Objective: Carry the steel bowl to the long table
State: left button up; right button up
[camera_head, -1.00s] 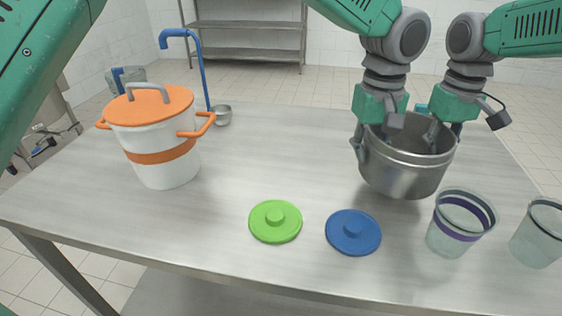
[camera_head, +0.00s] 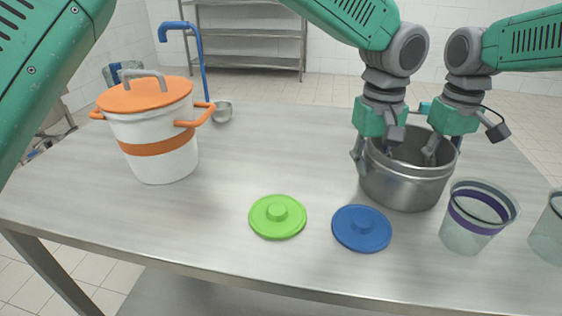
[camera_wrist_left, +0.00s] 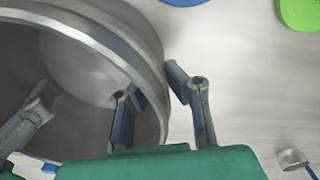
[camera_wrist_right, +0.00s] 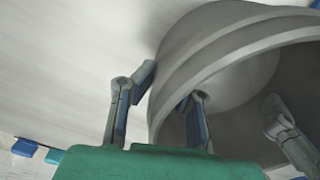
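The steel bowl (camera_head: 405,182) is upright at the right side of the steel table (camera_head: 220,200). I cannot tell whether its base touches the tabletop. My left gripper (camera_head: 372,160) straddles the bowl's left wall, one finger inside and one outside, with the tips bent in against the wall. It also shows in the left wrist view (camera_wrist_left: 157,88). My right gripper (camera_wrist_right: 165,88) grips the opposite wall the same way in the right wrist view. In the head view its fingers are partly hidden by the bowl. The bowl looks empty.
A white pot (camera_head: 160,165) with an orange lid stands at the left, beside a blue-handled ladle (camera_head: 222,111). A green lid (camera_head: 277,217) and a blue lid (camera_head: 361,228) lie in front. Clear cups (camera_head: 474,222) stand close at the bowl's right front. The table's middle is free.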

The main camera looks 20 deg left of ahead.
pick_arm(q)
jog(key=shift+o, duration=1.3)
jog(key=shift+r, duration=0.15)
pick_arm(e)
jog(key=shift+o, duration=1.3)
jog(key=shift+s+a+r, duration=0.1)
pick_arm(q)
jog(key=shift+d, duration=0.1)
jog(key=shift+r, duration=0.1)
pick_arm(e)
jog(key=shift+d, duration=0.25)
pick_arm(q)
notch_tip(320, 180, up, 10)
jog(key=shift+r, duration=0.2)
pick_arm(e)
jog(key=shift+a, duration=0.1)
pick_arm(q)
jog(key=shift+r, duration=0.55)
pick_arm(e)
jog(key=shift+r, duration=0.1)
notch_tip(320, 180, up, 12)
jog(key=shift+f, duration=0.15)
